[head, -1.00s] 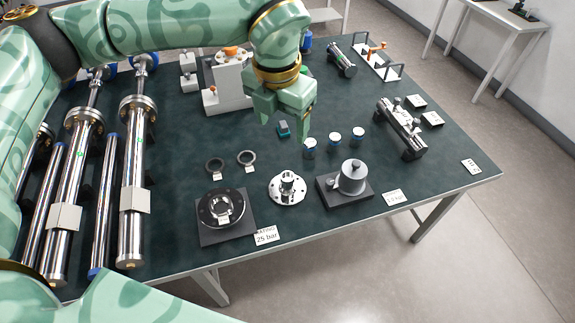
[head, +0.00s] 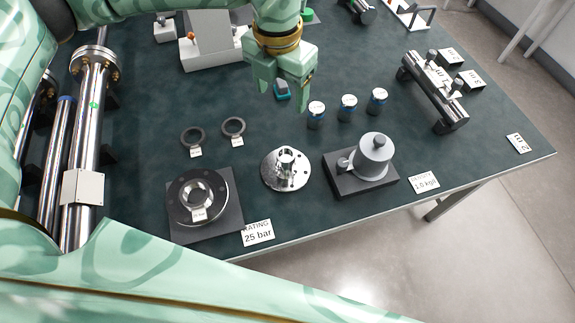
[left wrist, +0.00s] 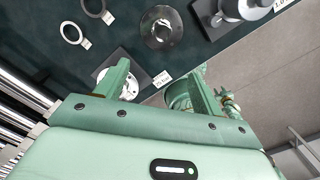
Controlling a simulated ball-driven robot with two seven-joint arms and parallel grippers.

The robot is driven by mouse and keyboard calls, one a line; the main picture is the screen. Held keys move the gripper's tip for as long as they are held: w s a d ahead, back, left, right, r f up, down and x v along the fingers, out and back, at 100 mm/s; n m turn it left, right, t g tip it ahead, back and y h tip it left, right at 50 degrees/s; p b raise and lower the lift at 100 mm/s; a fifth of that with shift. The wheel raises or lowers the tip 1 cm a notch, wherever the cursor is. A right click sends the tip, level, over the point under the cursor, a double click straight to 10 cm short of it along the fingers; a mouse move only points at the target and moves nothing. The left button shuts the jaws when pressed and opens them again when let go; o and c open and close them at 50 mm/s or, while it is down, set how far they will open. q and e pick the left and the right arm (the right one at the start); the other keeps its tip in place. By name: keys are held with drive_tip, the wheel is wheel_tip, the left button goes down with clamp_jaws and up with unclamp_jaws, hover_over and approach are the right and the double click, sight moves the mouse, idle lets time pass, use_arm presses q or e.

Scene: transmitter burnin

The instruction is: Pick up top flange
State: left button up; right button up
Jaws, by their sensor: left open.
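A silver flange (head: 286,170) with a raised neck and bolt holes lies on the dark table, near the front. A dark flange (head: 180,202) with a metal centre sits on a square plate to its left. I cannot tell by any label which is the top flange. The left wrist view shows the silver flange (left wrist: 161,27) at the top and part of the dark one (left wrist: 128,88) behind a finger. My left gripper (head: 284,86) is open and empty, pointing down above the table, apart from both flanges. My right gripper is not in view.
Two rings (head: 233,127) lie behind the flanges. A grey pot-like weight (head: 375,160) stands on a dark base to the right. Several small jars (head: 348,107) stand behind it. A 25 bar card (head: 257,233) lies by the front edge. Metal cylinders (head: 90,120) fill the left side.

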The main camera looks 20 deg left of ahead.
use_arm(q)
drive_tip(key=b, duration=0.5)
hover_over(286, 154)
wheel_tip(286, 154, down, 9)
drive_tip(key=shift+g, duration=0.3)
drive_tip(key=f+b, duration=0.1)
drive_tip(key=f, duration=0.2)
drive_tip(key=f+b, duration=0.1)
drive_tip(key=f, duration=0.3)
drive_tip(key=f+b, duration=0.1)
drive_tip(key=f, duration=0.2)
drive_tip(key=shift+a+f, duration=0.3)
drive_tip(key=shift+f, duration=0.05)
drive_tip(key=f+b, duration=0.1)
drive_tip(key=f, duration=0.1)
drive_tip(key=f+b, duration=0.1)
drive_tip(key=f, duration=0.2)
drive_tip(key=shift+d+f+b, duration=0.25)
drive_tip(key=shift+f+b, duration=0.05)
drive_tip(key=shift+b, duration=0.1)
drive_tip(key=shift+r, duration=0.15)
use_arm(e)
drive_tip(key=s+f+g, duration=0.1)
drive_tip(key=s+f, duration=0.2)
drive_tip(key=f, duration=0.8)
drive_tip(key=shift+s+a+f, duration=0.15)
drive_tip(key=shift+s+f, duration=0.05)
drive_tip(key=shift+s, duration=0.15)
